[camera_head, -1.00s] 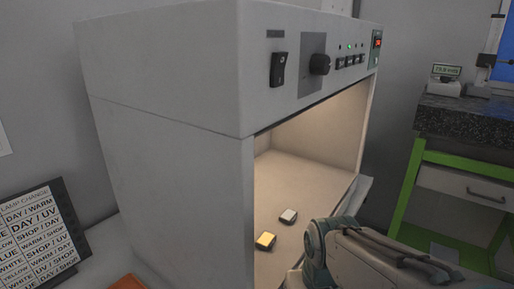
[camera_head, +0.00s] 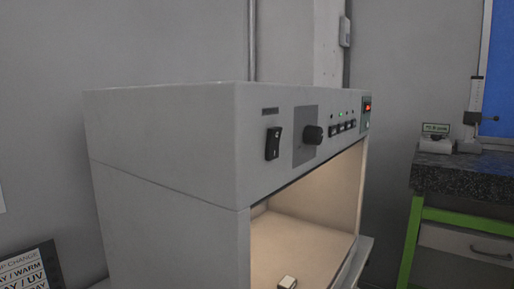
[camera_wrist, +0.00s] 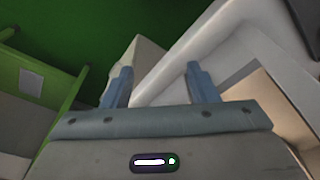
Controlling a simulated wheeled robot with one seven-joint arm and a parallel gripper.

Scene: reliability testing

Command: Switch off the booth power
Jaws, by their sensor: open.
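The light booth (camera_head: 165,150) is a grey cabinet with a lit, open chamber. On its front panel a black rocker switch (camera_head: 273,143) sits at the left, beside a dark round knob (camera_head: 312,135). The chamber is lit warm. My gripper (camera_wrist: 160,85) shows only in the wrist view, with its two blue fingers apart and nothing between them. A pale booth edge lies beyond the fingers there.
A small pale-topped block (camera_head: 287,282) lies on the booth floor. A lamp-change chart (camera_head: 30,270) stands at the lower left. A green-framed bench (camera_head: 470,215) with a dark speckled top and instruments stands at the right, apart from the booth.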

